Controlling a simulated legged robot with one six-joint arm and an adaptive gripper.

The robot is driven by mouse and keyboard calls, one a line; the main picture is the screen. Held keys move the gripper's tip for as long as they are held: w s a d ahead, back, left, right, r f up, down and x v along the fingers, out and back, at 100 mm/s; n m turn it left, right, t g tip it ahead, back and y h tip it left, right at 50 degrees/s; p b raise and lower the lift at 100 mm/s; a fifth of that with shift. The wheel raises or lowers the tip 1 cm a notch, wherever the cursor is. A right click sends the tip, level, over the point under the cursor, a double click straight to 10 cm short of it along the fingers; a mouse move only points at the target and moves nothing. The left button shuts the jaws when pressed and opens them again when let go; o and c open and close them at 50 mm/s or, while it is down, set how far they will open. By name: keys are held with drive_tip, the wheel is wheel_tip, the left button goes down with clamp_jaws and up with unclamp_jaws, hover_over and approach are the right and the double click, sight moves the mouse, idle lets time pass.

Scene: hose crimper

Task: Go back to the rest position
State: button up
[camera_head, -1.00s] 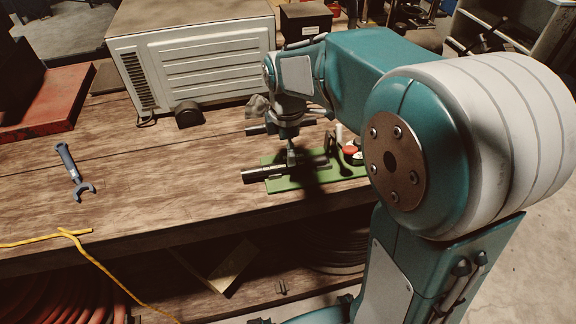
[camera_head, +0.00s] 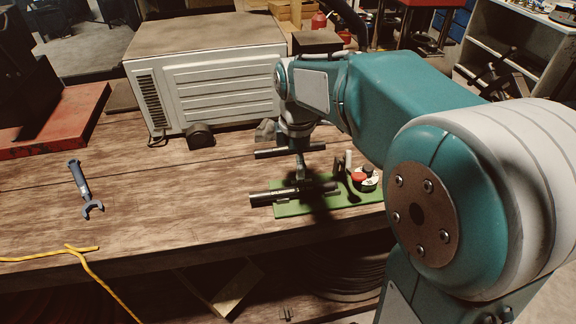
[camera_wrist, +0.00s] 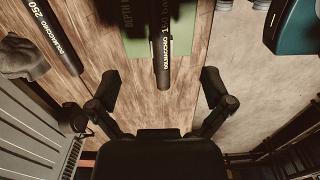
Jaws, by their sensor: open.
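My gripper (camera_head: 302,172) hangs above the green board at the middle of the bench in the head view. In the wrist view its two fingers stand wide apart with nothing between the tips (camera_wrist: 159,86). A black cylinder (camera_head: 268,198) with printed lettering lies across the green board (camera_head: 292,209). In the wrist view this cylinder (camera_wrist: 163,72) points toward the gap between the fingers, apart from them. A second black cylinder (camera_head: 272,153), marked 250 in the wrist view (camera_wrist: 55,40), lies behind the board. Part of the board is hidden by my arm's shadow.
A white ribbed metal box (camera_head: 215,90) stands at the back of the bench. A blue wrench (camera_head: 82,188) lies at the left, with a yellow cord (camera_head: 75,252) at the front edge. Small red and white round items (camera_head: 364,178) sit by the board's right end.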

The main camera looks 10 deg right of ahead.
drive_tip(key=shift+s, duration=0.1)
drive_tip(key=s+d+r+m+t, duration=0.1)
drive_tip(key=s+r+m+t, duration=0.1)
drive_tip(key=s+m, duration=0.7)
drive_tip(key=s+d+r+m+t, duration=0.1)
drive_tip(key=s+d+m+t, duration=0.1)
drive_tip(key=s+m, duration=0.6)
drive_tip(key=shift+s+r+m+t, duration=0.4)
drive_tip(key=shift+s+t, duration=0.3)
drive_tip(key=shift+t, duration=0.1)
drive_tip(key=shift+c, duration=0.3)
